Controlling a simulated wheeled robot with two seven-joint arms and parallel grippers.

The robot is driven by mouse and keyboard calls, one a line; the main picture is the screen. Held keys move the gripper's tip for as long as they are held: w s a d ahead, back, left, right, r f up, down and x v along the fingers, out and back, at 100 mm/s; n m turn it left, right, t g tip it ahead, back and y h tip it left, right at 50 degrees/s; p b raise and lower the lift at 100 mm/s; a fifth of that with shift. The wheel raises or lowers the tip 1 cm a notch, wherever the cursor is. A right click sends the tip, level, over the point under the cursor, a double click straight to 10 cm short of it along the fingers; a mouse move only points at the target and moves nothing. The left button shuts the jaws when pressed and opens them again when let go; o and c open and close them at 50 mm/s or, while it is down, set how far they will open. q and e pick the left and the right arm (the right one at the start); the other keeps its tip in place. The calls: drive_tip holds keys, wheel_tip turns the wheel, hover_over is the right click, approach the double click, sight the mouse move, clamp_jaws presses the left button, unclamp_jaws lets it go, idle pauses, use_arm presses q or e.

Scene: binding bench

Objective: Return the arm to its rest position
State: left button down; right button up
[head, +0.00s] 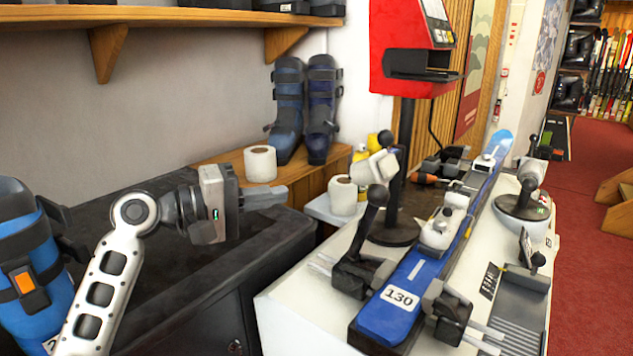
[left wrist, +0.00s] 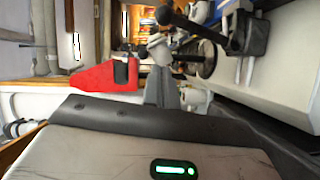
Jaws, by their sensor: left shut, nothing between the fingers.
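My left arm comes in from the left in the head view, its gripper (head: 268,197) raised above the dark bench top (head: 270,238). The gripper points to the right and its fingers are shut with nothing between them. It is apart from the ski and the vises. In the left wrist view, the gripper's fingers (left wrist: 162,92) reach out beyond the grey housing with the green light. My right gripper is not in view.
A blue ski (head: 398,298) numbered 130 lies clamped on the white bench (head: 285,318). Paper rolls (head: 260,163) and blue ski boots (head: 288,108) stand behind the gripper. A red terminal (head: 405,40) rises on a post. Another blue boot (head: 25,250) stands at left.

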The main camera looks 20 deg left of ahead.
use_arm(q)
drive_tip(key=s+d+f+y, duration=0.1)
drive_tip(key=s+f+y, duration=0.1)
drive_tip(key=f, duration=0.6)
drive_tip(key=s+d+f+m+y, duration=0.1)
drive_tip(key=s+f+y, duration=0.1)
drive_tip(key=f, duration=0.5)
drive_tip(key=s+d+f+m+y, duration=0.1)
drive_tip(key=s+f+y, duration=0.1)
drive_tip(key=f, duration=0.6)
drive_tip(key=shift+d+f+g, duration=0.15)
drive_tip(key=shift+f+g, duration=0.15)
drive_tip(key=s+d+f+m+y, duration=0.3)
drive_tip(key=s+f+m, duration=0.4)
drive_tip(key=s+f, duration=0.4)
drive_tip(key=s+d, duration=0.1)
drive_tip(key=s, duration=0.4)
drive_tip(key=shift+s+d+m+g, duration=0.15)
drive_tip(key=shift+d+m+g, duration=0.15)
